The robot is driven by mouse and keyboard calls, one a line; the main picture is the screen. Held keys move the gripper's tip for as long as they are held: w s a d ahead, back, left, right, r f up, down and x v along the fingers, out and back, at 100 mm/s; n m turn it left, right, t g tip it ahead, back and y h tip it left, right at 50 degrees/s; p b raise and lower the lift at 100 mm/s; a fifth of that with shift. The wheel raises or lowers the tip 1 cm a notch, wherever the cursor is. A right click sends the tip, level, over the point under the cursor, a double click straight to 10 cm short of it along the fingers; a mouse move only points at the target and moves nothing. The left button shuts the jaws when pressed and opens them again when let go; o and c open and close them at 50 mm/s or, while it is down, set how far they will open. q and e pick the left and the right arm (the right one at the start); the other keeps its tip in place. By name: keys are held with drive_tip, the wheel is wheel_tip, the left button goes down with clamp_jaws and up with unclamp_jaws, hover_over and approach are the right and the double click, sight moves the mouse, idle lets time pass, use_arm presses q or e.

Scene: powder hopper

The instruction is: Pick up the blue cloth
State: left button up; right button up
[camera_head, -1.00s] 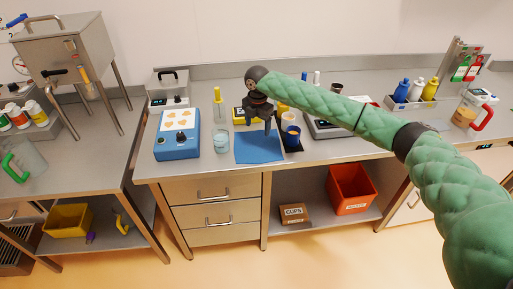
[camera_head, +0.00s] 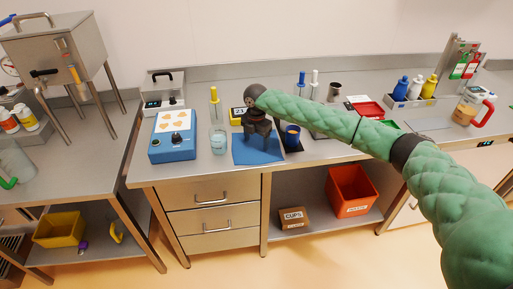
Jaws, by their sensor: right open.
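The blue cloth (camera_head: 256,155) lies flat on the steel counter, between a glass beaker and a dark blue cup. My right gripper (camera_head: 258,143) is open and points down over the back part of the cloth, hiding some of it. I cannot tell whether the fingertips touch the cloth. My left gripper is not in view.
A blue device (camera_head: 173,137) and a beaker (camera_head: 218,141) stand left of the cloth. A dark blue cup (camera_head: 292,137) stands close on its right. Bottles (camera_head: 415,88) stand at the right. An orange-red bin (camera_head: 351,191) is on the shelf below.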

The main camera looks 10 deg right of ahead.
drive_tip(key=shift+f, duration=0.4)
drive_tip(key=shift+a, duration=0.1)
drive_tip(key=shift+c, duration=1.4)
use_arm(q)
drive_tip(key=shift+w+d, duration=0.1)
use_arm(e)
drive_tip(key=shift+s, duration=0.1)
clamp_jaws()
wheel_tip(320, 180, up, 3)
drive_tip(key=shift+r+p, duration=0.1)
drive_tip(key=shift+p, duration=1.15)
wheel_tip(320, 180, up, 3)
drive_tip(key=shift+f+p, duration=0.1)
drive_tip(key=shift+p, duration=0.8)
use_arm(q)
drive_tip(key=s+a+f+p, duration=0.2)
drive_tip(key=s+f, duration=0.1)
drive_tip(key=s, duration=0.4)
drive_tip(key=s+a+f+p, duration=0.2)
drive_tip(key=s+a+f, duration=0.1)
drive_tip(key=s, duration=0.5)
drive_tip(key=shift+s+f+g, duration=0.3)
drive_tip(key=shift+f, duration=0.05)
use_arm(e)
wheel_tip(320, 180, up, 6)
